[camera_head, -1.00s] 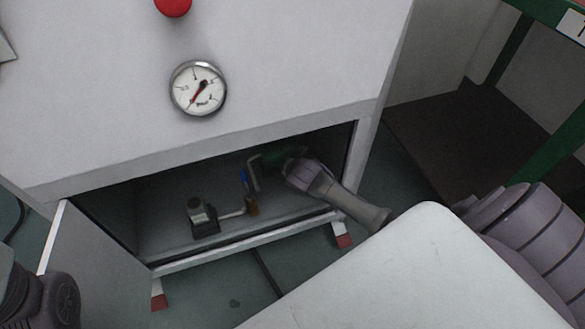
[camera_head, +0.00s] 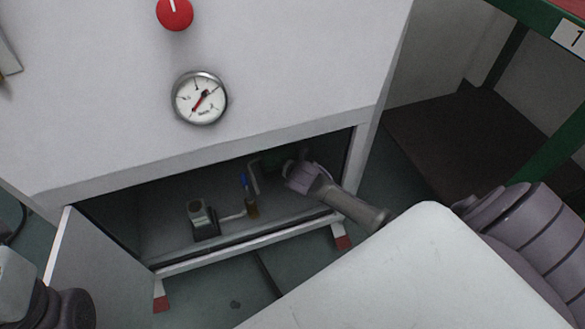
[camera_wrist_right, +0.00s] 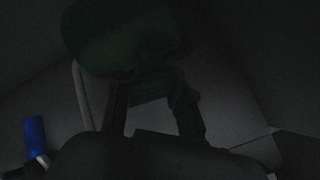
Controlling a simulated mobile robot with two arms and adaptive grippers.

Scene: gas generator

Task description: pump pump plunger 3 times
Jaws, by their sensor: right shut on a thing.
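My right gripper (camera_head: 288,167) reaches into the open lower compartment of the white cabinet, near its right side. In the dark right wrist view its two fingers (camera_wrist_right: 152,100) are shut on a dark green part, which I take for the pump plunger (camera_wrist_right: 150,85). A wide, round dark green body (camera_wrist_right: 120,35) shows just beyond the fingertips. In the head view the green part (camera_head: 268,160) is mostly hidden by the gripper and shadow. Of my left arm only a piece shows at the lower left, and its fingers are out of view.
The cabinet's round gauge (camera_head: 199,98) and red knob (camera_head: 174,13) are above the opening. A small grey device (camera_head: 202,220), a pipe and a blue-handled valve (camera_head: 245,181) stand inside, left of my gripper. An open door (camera_head: 98,262) is at the left, a green-framed rack (camera_head: 560,140) at the right.

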